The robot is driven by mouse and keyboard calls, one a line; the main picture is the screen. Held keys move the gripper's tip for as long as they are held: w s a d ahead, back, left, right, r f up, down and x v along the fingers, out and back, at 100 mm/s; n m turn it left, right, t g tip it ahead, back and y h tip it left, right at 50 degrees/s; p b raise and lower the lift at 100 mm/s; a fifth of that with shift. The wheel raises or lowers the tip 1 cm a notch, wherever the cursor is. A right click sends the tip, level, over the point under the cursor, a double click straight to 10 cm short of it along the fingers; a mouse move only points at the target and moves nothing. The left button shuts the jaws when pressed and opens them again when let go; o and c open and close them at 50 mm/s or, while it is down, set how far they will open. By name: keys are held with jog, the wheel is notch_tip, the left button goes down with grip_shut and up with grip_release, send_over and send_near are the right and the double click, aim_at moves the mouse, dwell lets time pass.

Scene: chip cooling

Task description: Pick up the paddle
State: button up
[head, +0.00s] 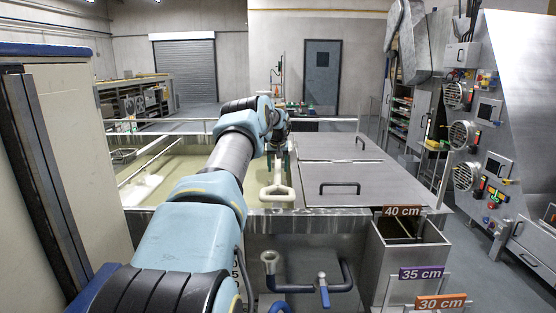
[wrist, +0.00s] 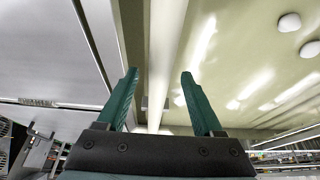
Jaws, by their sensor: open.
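The paddle (head: 278,192) shows in the head view as a cream D-shaped grip with a shaft running away from me, at the right edge of the open tank. In the wrist view its pale shaft (wrist: 166,50) runs lengthwise between my two green fingers. My gripper (wrist: 160,74) is open, with one finger on each side of the shaft and a visible gap to each. The paddle's far end is hidden there.
The tank (head: 145,202) holds a pale yellowish liquid. Grey lids with a handle (head: 340,186) cover the right side. A metal bin (head: 415,245) with cm labels and a pipe with a blue-handled valve (head: 323,290) stand at the front. Rounded pale lumps (wrist: 290,22) show in the wrist view.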

grip_shut()
dwell(0.5)
jog(key=shift+r, duration=0.1)
dwell(0.8)
